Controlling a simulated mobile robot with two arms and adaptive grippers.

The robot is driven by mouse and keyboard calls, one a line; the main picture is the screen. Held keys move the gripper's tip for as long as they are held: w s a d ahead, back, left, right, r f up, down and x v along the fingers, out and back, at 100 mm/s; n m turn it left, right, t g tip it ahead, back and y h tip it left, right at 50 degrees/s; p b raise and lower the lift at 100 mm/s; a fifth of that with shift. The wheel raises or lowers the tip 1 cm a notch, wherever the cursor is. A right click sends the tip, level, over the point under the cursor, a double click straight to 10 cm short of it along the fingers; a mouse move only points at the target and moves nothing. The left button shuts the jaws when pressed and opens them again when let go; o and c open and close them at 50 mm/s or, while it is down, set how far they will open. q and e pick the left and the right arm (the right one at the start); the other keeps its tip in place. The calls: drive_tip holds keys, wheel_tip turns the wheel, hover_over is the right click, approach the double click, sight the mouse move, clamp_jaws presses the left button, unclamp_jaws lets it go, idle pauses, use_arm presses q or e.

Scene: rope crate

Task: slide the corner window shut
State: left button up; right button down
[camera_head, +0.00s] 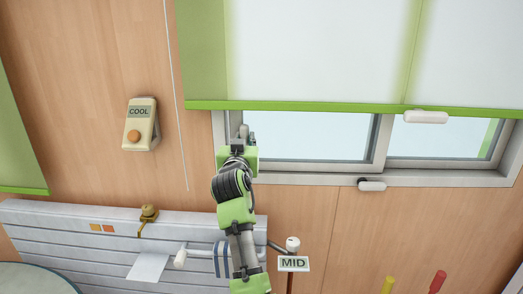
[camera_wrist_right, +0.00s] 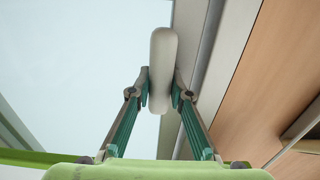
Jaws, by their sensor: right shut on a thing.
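The window (camera_head: 310,135) shows below a lowered blind, with a light grey frame and two panes side by side. A pale upright handle (camera_head: 244,131) sits at the left edge of the left pane. My right gripper (camera_head: 238,148) reaches up to this handle. In the right wrist view the handle (camera_wrist_right: 162,60) stands between the two fingers of my right gripper (camera_wrist_right: 160,88), which are shut on it. The glass is to its left and the frame to its right there. The blind hides the window's upper part. My left gripper is not in view.
The green-edged blind (camera_head: 330,106) hangs just above the gripper, with a white pull bar (camera_head: 426,117). A white latch (camera_head: 372,185) is on the sill. A COOL control box (camera_head: 140,124) and a cord (camera_head: 175,95) are left.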

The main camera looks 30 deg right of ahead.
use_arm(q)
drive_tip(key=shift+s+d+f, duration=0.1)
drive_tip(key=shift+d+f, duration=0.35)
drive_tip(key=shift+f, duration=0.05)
use_arm(e)
drive_tip(key=shift+w+a, duration=0.35)
drive_tip(key=shift+a, duration=0.35)
drive_tip(key=c, duration=2)
unclamp_jaws()
drive_tip(key=shift+c, duration=0.2)
drive_tip(key=shift+o, duration=1)
drive_tip(key=shift+w+a, duration=0.1)
drive_tip(key=shift+a, duration=0.1)
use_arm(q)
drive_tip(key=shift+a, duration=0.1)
use_arm(e)
drive_tip(key=shift+d, duration=0.1)
